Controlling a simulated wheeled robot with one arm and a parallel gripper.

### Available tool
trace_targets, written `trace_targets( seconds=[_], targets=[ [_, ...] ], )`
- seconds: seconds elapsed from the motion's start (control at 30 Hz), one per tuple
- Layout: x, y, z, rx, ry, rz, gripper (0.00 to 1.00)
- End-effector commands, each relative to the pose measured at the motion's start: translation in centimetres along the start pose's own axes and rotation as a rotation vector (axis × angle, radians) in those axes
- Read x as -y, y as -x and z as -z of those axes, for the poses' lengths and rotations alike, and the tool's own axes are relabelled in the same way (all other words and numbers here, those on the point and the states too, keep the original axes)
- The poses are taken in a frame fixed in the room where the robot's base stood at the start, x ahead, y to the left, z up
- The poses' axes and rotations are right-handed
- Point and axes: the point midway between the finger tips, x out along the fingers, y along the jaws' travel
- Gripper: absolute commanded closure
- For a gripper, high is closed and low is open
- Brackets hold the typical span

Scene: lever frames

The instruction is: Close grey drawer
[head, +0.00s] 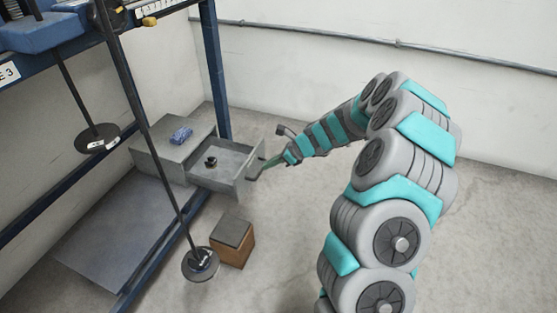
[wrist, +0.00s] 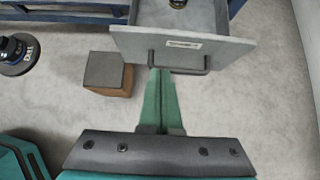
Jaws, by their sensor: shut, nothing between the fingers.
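The grey drawer (head: 222,171) is pulled out of its grey cabinet (head: 165,150) at the left of the head view, with a small dark round object inside. In the wrist view the drawer front (wrist: 188,46) is at the top, with a dark bar handle (wrist: 180,70) and a pale label. My gripper (head: 266,167) is at the drawer front from the right. In the wrist view my green fingers (wrist: 160,78) are shut together and empty, their tips at the handle. I cannot tell whether they touch it.
A brown box with a grey top (head: 233,241) stands on the floor in front of the drawer. Blue rack posts (head: 214,70) and hanging rods with round weights (head: 200,264) are at the left. A blue item (head: 181,135) lies on the cabinet. The floor to the right is open.

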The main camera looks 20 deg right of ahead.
Motion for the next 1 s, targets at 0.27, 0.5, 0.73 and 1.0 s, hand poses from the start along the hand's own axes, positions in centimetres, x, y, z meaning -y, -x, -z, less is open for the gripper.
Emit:
trace_targets(
  seconds=[0.27,0.5,0.73,1.0],
  targets=[
    [0.0,-4.0,-1.7,0.001,0.005,0.0,1.0],
    [0.0,-5.2,-2.8,0.0,0.003,0.0,1.0],
    [0.0,-5.2,-2.9,0.001,0.002,0.0,1.0],
    [-0.1,-5.5,-3.3,0.0,0.003,-0.001,1.0]
  ],
)
